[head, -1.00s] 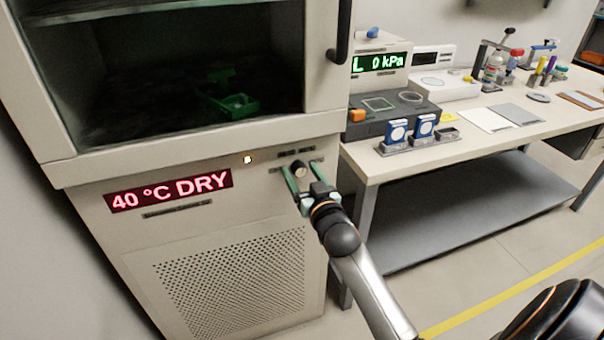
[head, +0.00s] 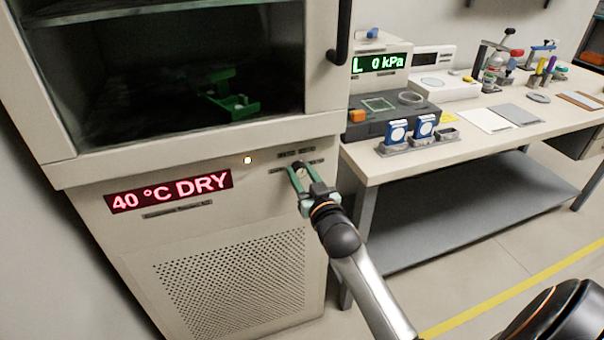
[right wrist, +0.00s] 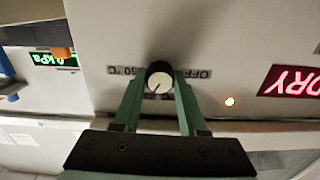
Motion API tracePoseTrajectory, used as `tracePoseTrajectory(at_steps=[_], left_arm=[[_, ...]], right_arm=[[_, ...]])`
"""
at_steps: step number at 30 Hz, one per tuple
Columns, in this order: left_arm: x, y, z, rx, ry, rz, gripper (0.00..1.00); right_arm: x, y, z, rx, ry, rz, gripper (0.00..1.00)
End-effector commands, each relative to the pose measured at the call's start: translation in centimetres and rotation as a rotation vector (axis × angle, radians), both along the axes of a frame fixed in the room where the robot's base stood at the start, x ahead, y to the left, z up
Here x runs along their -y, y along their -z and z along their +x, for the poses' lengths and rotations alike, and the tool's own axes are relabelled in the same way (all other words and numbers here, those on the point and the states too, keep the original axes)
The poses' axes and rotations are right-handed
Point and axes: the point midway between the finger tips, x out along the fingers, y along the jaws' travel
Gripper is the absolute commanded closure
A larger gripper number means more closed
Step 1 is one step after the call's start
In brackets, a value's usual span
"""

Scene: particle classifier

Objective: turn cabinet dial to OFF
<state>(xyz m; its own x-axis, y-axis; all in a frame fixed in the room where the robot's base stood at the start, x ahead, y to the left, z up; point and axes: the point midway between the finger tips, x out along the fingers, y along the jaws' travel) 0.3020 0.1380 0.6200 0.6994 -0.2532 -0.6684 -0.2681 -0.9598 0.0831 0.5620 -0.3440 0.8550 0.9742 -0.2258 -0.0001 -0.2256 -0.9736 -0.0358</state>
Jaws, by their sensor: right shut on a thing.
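The cabinet dial (right wrist: 160,83) has a white face with a dark rim and shows between my fingers in the right wrist view. Its dark pointer line runs toward the lower left of that picture. An OFF label (right wrist: 197,74) lies to its right there, upside down, and a °C label (right wrist: 122,70) to its left. In the head view the dial (head: 301,173) sits on the cabinet front below the window. My right gripper (head: 298,168) has green fingers, shut on the dial from both sides. My left gripper is not in view.
The cabinet's red display (head: 169,191) reads 40 °C DRY, and a small lamp (head: 248,160) glows beside the dial. A black door handle (head: 340,35) stands above. A workbench (head: 380,170) with instruments is close on the right. A green object (head: 235,104) lies inside the cabinet.

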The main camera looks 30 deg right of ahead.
Motion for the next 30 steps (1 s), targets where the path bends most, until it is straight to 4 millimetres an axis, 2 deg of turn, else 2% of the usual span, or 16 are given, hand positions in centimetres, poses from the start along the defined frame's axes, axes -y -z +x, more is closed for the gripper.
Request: tracePoseTrajectory(at_steps=[11,22,30], left_arm=[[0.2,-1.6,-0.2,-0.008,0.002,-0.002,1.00],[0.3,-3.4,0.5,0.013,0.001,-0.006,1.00],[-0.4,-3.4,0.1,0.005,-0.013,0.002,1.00]], right_arm=[[0.0,-0.3,0.0,-0.054,0.000,-0.211,1.00],[0.0,-0.2,0.0,-0.135,-0.001,-0.552,1.00],[0.0,-0.1,0.0,-0.195,-0.001,-0.802,1.00]])
